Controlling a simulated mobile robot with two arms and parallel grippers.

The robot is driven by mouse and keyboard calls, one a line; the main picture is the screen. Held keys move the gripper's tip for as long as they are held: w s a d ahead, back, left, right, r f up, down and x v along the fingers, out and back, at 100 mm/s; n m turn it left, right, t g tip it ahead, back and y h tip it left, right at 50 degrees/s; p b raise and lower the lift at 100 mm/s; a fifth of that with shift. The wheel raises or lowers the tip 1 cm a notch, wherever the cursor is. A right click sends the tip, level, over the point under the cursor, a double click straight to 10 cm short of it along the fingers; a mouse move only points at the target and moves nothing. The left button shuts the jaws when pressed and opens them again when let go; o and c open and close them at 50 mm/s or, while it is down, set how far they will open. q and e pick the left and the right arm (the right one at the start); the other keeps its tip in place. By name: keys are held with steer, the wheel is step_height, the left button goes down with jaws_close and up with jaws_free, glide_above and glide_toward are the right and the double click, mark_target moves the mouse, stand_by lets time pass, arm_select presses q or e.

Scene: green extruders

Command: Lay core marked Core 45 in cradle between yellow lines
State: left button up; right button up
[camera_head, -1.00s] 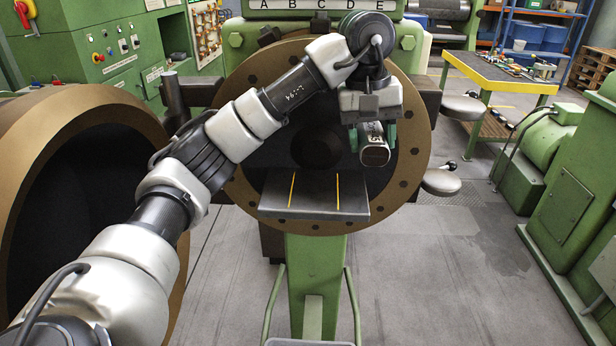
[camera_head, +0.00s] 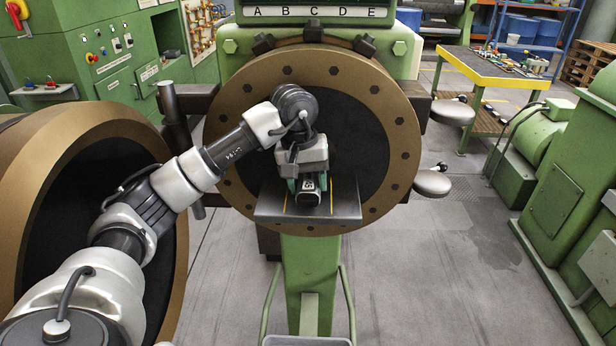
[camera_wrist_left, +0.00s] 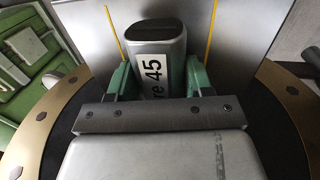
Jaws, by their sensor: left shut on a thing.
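The core (camera_head: 308,192) is a metallic piece with a white label; in the left wrist view the core (camera_wrist_left: 157,55) shows "re 45" on it. My left gripper (camera_head: 307,183) is shut on it, with green fingers on both sides. The core is over the grey cradle plate (camera_head: 268,205), between its two yellow lines; the left line (camera_wrist_left: 115,25) and right line (camera_wrist_left: 211,30) show on either side of it in the wrist view. Whether the core touches the plate I cannot tell. My right gripper is not in view.
A large bronze ring flange (camera_head: 232,110) with a dark centre stands behind the plate. Another big bronze-rimmed drum (camera_head: 60,140) is at the left. Green machines (camera_head: 575,180) stand at the right. Grey floor is clear between.

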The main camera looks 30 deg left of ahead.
mark_target(302, 178)
arm_select(q)
steer(key=o, duration=1.2)
steer(key=shift+f, duration=0.1)
steer(key=shift+c, duration=0.2)
steer(key=shift+r, duration=0.25)
steer(key=r, duration=0.2)
steer(key=r+b, duration=0.1)
steer(key=r, duration=0.3)
steer(key=shift+s+a+r+b, duration=0.15)
steer(key=shift+s+a+b, duration=0.1)
steer(key=shift+a+b, duration=0.15)
steer(key=shift+s+a+r, duration=0.1)
steer(key=shift+r, duration=0.35)
